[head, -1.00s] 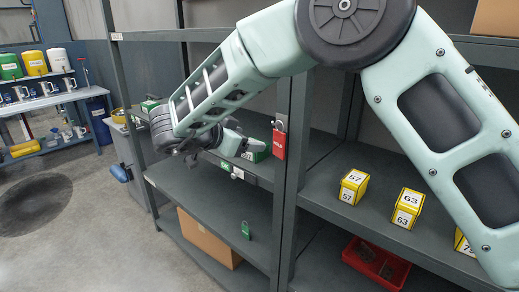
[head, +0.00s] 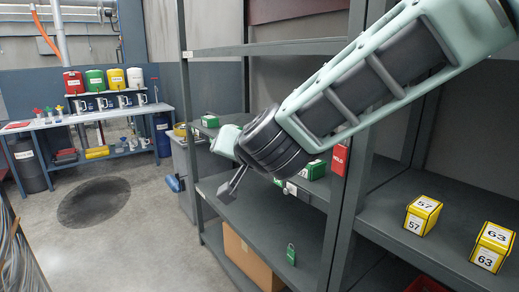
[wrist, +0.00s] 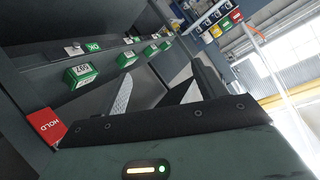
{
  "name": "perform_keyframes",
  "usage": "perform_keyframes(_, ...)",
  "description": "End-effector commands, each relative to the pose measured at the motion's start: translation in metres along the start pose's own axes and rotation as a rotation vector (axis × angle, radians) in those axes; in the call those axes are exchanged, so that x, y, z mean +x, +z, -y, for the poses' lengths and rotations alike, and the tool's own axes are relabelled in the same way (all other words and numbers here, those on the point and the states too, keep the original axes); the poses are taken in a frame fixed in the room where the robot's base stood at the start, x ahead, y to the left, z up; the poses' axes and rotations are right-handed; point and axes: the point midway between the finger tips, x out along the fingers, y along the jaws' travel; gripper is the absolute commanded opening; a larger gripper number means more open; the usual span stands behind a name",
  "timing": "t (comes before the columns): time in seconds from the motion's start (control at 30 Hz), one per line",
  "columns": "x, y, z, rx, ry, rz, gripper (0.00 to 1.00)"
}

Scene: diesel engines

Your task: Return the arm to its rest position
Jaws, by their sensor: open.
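My arm reaches across the upper right of the head view. Its black wrist joint is in front of the left shelf bay. My gripper (wrist: 158,88) shows in the wrist view with its two fingers apart and nothing between them. In the head view a thin finger part (head: 229,190) hangs beside the wrist joint, and the rest of the gripper is partly hidden by the arm. The gripper is in the air in front of the shelf, apart from the boxes.
The grey shelf rack (head: 345,228) holds green boxes (head: 314,170), a red HOLD tag (head: 340,159) and yellow boxes marked 57 (head: 422,215) and 63 (head: 491,247). A cardboard box (head: 250,262) is low down. A blue workbench (head: 85,119) stands at the back left. The floor there is clear.

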Motion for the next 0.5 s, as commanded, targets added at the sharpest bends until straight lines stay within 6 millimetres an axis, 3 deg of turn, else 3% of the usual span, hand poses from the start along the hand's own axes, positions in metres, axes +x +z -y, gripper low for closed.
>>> perform_keyframes(0.03, -0.014, 0.029, -0.003, -0.058, -0.059, 0.091, 0.7)
perform_keyframes(0.17, -0.061, 0.103, -0.02, -0.215, -0.156, 0.369, 0.7)
perform_keyframes(0.3, -0.119, 0.173, -0.067, -0.375, -0.154, 0.655, 0.7)
perform_keyframes(0.4, -0.16, 0.209, -0.108, -0.475, -0.107, 0.832, 0.7)
perform_keyframes(0.5, -0.196, 0.232, -0.148, -0.558, -0.041, 0.974, 0.7)
